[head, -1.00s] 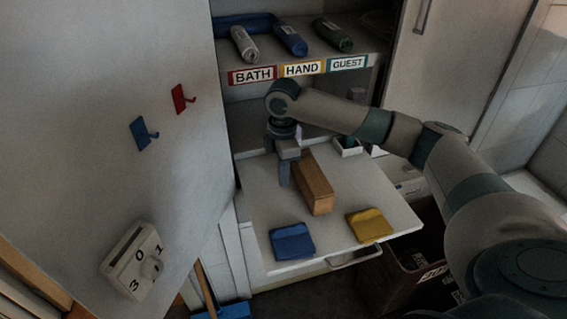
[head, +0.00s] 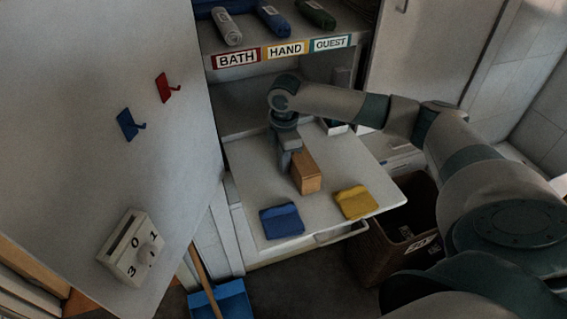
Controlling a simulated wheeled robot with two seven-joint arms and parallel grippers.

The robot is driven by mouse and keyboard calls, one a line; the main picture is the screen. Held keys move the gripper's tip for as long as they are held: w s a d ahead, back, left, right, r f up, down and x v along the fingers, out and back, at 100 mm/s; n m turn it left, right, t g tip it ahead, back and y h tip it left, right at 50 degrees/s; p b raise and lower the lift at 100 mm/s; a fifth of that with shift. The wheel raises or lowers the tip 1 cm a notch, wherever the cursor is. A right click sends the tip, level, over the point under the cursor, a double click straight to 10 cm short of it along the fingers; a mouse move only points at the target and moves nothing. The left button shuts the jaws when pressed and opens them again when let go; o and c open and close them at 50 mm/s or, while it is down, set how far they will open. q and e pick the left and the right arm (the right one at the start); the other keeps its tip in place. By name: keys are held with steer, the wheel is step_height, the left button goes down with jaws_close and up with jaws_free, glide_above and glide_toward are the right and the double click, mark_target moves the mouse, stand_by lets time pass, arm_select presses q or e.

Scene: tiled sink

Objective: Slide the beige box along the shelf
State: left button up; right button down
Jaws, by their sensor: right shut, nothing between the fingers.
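The beige box (head: 307,174) is a long brown-tan block on the white pull-out shelf (head: 249,180). Its near end faces me and its far part is partly hidden by my right gripper. My right gripper (head: 284,172) points down at the box's left side, shut and empty. It is very close to the box; I cannot tell whether they touch. My left gripper is not in view.
A folded blue cloth (head: 281,221) and a folded yellow cloth (head: 355,202) lie near the shelf's front edge. Rolled towels (head: 271,20) lie on the labelled shelf above. An open door with hooks (head: 128,124) stands left. A brown basket (head: 401,240) stands right, below.

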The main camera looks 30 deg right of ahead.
steer(key=d+p, duration=0.1)
steer(key=d, duration=0.1)
steer(key=s+d+p, duration=0.1)
steer(key=d, duration=0.2)
steer(key=s+d+p, duration=0.1)
steer(key=d, duration=0.2)
steer(key=shift+s+r+p, duration=0.1)
steer(key=shift+r+p, duration=0.15)
steer(key=shift+p, duration=0.15)
steer(key=s+d, duration=0.1)
steer(key=d, duration=0.2)
steer(key=d+p, duration=0.1)
steer(key=d, duration=0.3)
steer(key=s+d+p, duration=0.1)
steer(key=d, duration=0.2)
steer(key=shift+s+d+f, duration=0.25)
steer(key=shift+s+d, duration=0.1)
steer(key=shift+d, duration=0.05)
steer(key=shift+a, duration=0.15)
